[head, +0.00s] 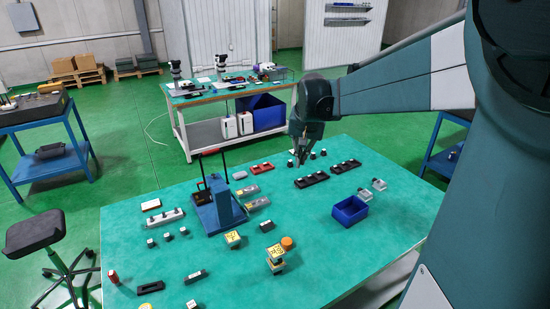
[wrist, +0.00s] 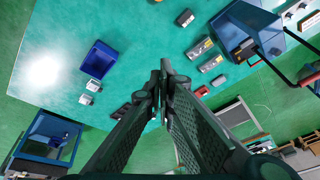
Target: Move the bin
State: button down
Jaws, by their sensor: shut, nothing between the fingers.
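A small open blue bin (head: 350,210) stands upright on the right part of the green table (head: 330,255). It looks empty. The bin (wrist: 97,60) also shows in the wrist view, left of my fingers and apart from them. My gripper (head: 302,187) hangs above the table, left of the bin and a little farther back. In the wrist view my gripper (wrist: 162,70) has its fingertips together with nothing between them. A larger blue bin (head: 261,113) lies on the lower shelf of the workbench behind.
A blue stand (head: 219,205) with upright rods stands left of my gripper. Black holders (head: 312,180) with small parts lie behind the bin, and two small grey blocks (head: 372,189) sit right of it. Several small parts cover the left half. The table in front of the bin is clear.

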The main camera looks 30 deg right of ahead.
jog(key=w+d+f+m+g, duration=0.1)
jog(key=w+d+f, duration=0.1)
jog(key=d, duration=0.4)
jog(key=w+d+f+m, duration=0.1)
jog(key=w+d+f, duration=0.15)
jog(key=d, duration=0.45)
jog(key=s+d+f+m, duration=0.2)
jog(key=d+f, duration=0.5)
jog(key=d, duration=0.4)
jog(key=s+d+f+m+g+y, duration=0.1)
jog(key=s+d+f+m, duration=0.1)
jog(key=d+f, duration=0.6)
jog(key=s+d+f+m+g, duration=0.1)
jog(key=d+f, duration=0.6)
jog(key=d, duration=0.7)
jog(key=shift+s+f+m+y, duration=0.35)
jog(key=shift+s+m, duration=0.1)
jog(key=shift+m, duration=0.55)
jog(key=shift+f, duration=0.2)
notch_tip(320, 180, down, 10)
jog(key=shift+r+b, duration=0.2)
jog(key=shift+b, duration=0.1)
jog(key=shift+a, duration=2)
